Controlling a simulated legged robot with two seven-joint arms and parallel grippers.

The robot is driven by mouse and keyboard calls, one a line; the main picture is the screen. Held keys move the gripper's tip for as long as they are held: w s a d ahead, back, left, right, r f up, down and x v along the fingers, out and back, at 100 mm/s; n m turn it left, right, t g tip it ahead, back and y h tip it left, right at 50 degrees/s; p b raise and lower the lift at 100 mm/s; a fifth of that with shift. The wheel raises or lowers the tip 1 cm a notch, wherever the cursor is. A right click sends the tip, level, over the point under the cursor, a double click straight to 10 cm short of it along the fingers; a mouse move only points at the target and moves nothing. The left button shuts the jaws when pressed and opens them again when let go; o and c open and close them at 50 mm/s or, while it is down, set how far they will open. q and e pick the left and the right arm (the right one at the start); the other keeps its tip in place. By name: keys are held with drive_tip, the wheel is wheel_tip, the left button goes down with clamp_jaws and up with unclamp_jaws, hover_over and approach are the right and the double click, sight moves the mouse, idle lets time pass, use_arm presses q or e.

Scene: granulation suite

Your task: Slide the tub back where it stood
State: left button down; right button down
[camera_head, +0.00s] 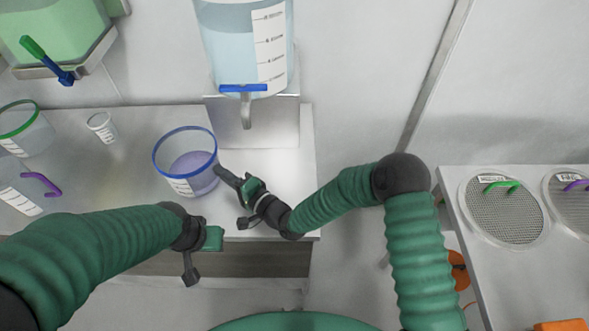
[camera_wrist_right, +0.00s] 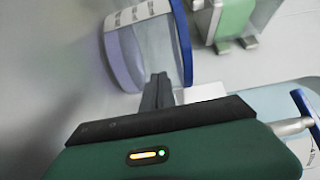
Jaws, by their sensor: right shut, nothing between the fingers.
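A clear tub with a blue rim (camera_head: 156,166) stands upright on the bench, with a lavender tint inside and a white label on its front. It also shows large and tilted in the right wrist view (camera_wrist_right: 159,48). My right gripper (camera_head: 222,173) is shut and empty, its fingertips right beside the tub's right wall. In the right wrist view its closed fingers (camera_wrist_right: 157,92) overlap the tub's edge; I cannot tell whether they touch it. My left gripper (camera_head: 190,272) hangs at the bench's front edge, apart from the tub; its jaws are unclear.
A blue-tapped tank (camera_head: 225,50) stands behind on a metal stand (camera_head: 252,122). A small white cup (camera_head: 102,127), a green-rimmed tub (camera_head: 36,137) and a purple handle (camera_head: 42,183) are at left. Another table (camera_head: 470,270) holds round sieves (camera_head: 500,212).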

sight(199, 182)
drive_tip(key=a, duration=0.2)
drive_tip(key=a+b, duration=0.1)
drive_tip(key=a, duration=0.2)
drive_tip(key=a+b, duration=0.1)
drive_tip(key=a, duration=0.2)
drive_tip(key=shift+s+f, duration=0.3)
drive_tip(key=shift+a+r, duration=0.1)
drive_tip(key=shift+a, duration=0.1)
drive_tip(key=shift+r, duration=0.1)
